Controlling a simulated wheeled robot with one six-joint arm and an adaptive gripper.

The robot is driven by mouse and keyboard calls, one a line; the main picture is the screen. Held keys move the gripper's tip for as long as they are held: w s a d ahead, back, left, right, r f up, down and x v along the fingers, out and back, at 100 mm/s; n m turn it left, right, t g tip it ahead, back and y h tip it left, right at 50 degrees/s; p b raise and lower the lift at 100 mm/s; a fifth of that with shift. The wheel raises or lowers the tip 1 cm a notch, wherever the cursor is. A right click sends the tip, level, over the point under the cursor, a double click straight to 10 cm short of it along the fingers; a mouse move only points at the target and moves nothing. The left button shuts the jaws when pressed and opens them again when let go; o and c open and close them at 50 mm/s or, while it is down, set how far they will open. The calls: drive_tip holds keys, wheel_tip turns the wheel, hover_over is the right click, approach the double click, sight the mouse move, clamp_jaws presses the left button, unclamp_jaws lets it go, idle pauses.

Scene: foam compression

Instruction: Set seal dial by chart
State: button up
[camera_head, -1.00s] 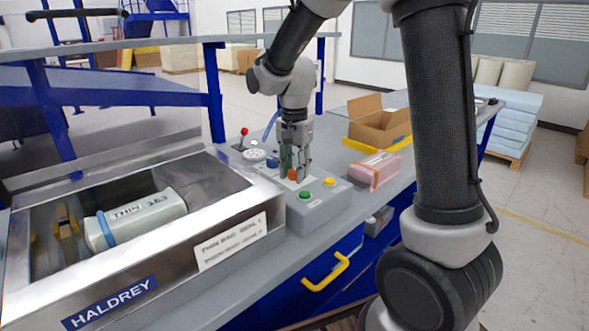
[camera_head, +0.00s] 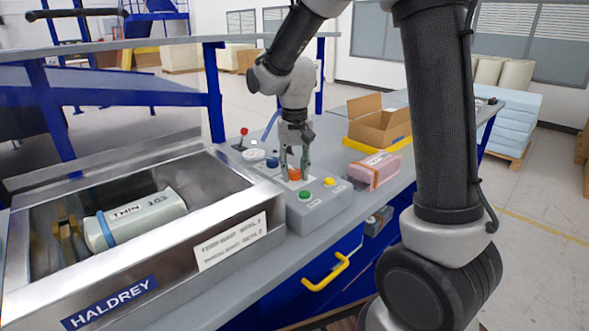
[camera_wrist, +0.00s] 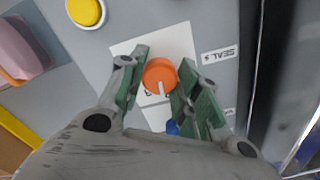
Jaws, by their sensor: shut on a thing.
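The orange seal dial (camera_head: 294,174) sits on the grey control panel, between my gripper's fingers. In the wrist view the dial (camera_wrist: 160,75) shows a white pointer line toward the lower part of its face, near dark digits on a white plate (camera_wrist: 185,45). My gripper (camera_head: 294,170) is shut on the dial, with green finger pads (camera_wrist: 160,80) on either side. A SEAL label (camera_wrist: 220,54) lies beside the plate. The chart sign (camera_head: 230,242) on the machine's front has lines about thin and thick bags. A bag marked THIN (camera_head: 150,215) lies in the chamber.
Green (camera_head: 305,195) and yellow (camera_head: 329,182) buttons stand in front of the dial, and a blue knob (camera_head: 272,162) behind it. A pink pack (camera_head: 375,170) and an open cardboard box (camera_head: 378,122) stand to the right on the bench.

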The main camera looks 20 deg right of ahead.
sight(295, 171)
drive_tip(key=n, duration=0.5)
drive_tip(key=shift+n, duration=2.6)
drive_tip(key=o, duration=1)
drive_tip(key=shift+d, duration=0.1)
drive_tip(key=shift+o, duration=0.2)
wheel_tip(295, 171, up, 12)
